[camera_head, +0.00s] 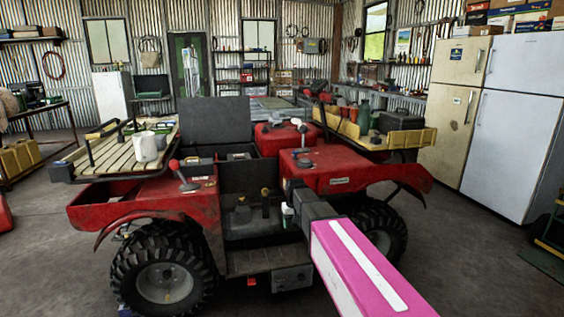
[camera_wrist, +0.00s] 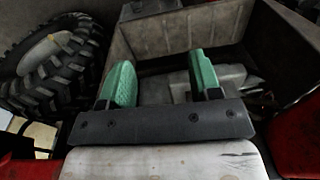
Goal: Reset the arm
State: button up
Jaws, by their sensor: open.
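My gripper (camera_head: 288,213) reaches out over the footwell of a red quad bike (camera_head: 340,168) in the head view, at the end of my pink and white arm. In the wrist view my gripper (camera_wrist: 164,82) shows two green fingers standing wide apart. Nothing is between the fingertips. Whether the fingers touch anything there I cannot tell.
A wooden rack (camera_head: 120,155) with a white container (camera_head: 146,147) is on the quad's left end. Another rack (camera_head: 410,137) with bottles and a dark box is at its right. Two fridges (camera_head: 515,115) stand at the right. Concrete floor (camera_head: 470,270) is clear at the lower right.

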jog(key=s+d+f+m, duration=0.1)
jog(key=s+d+f, duration=0.3)
jog(key=s+d, duration=0.3)
jog(key=s+d+f+m, duration=0.1)
jog(key=s+d+f, duration=0.3)
jog(key=s, duration=1.2)
jog(key=d, duration=0.3)
jog(key=shift+d+g+h, duration=0.2)
jog(key=shift+g+h, duration=0.1)
